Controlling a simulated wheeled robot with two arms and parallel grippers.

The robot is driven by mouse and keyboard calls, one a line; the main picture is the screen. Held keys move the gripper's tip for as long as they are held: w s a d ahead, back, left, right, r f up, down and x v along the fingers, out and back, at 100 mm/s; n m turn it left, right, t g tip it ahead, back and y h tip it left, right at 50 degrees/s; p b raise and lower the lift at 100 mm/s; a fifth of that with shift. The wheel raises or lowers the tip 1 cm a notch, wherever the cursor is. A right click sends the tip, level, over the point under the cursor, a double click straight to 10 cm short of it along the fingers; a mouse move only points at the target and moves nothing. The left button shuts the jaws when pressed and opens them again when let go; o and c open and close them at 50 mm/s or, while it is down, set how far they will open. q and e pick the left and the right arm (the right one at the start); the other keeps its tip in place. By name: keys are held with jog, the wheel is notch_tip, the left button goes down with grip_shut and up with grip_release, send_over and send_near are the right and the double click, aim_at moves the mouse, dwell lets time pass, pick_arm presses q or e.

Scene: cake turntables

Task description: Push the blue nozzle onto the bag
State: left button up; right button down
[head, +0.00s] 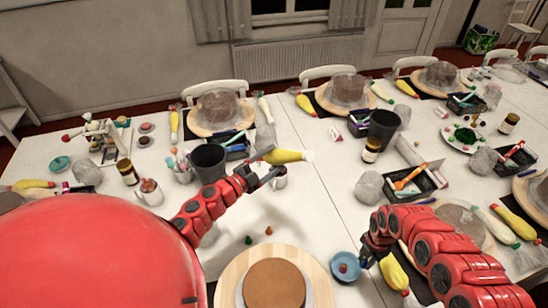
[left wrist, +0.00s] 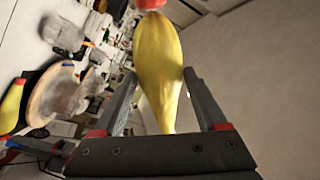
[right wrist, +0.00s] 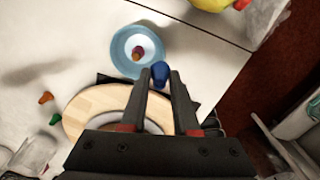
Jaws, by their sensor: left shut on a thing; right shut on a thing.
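My left gripper (head: 270,171) is shut on a yellow bag (head: 286,156), held in the air above the table. The bag lies nearly level in the head view, its pale end pointing right. In the left wrist view the bag (left wrist: 160,65) runs up between the fingers (left wrist: 160,92), with something red at its far end. My right gripper (right wrist: 159,80) is shut on the small blue nozzle (right wrist: 160,71) at its fingertips. In the head view this gripper (head: 366,258) is low at the right, beside a blue dish (head: 336,277), well apart from the bag.
The blue dish holds a reddish nozzle (head: 343,267). A green nozzle (head: 248,240) and an orange nozzle (head: 268,231) lie on the table. A brown cake (head: 274,286) stands on a wooden turntable (head: 232,278) in front. Another yellow bag (head: 393,272) lies beside my right arm.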

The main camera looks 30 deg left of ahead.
jog(key=shift+a, duration=0.15)
jog(key=shift+w+a+r, duration=0.2)
jog(key=shift+a, duration=0.1)
jog(key=w+a+r+m+y, duration=0.2)
jog(key=a+r, duration=0.4)
jog(key=a, duration=0.3)
jog(key=m+t+y, duration=0.2)
jog(key=m+y, duration=0.4)
jog(key=y, duration=0.3)
send_near(311, 156)
jog(key=shift+x, duration=2.65)
jog(key=shift+a+f, duration=0.15)
jog(key=shift+a, duration=0.25)
jog(key=c, duration=0.6)
grip_release()
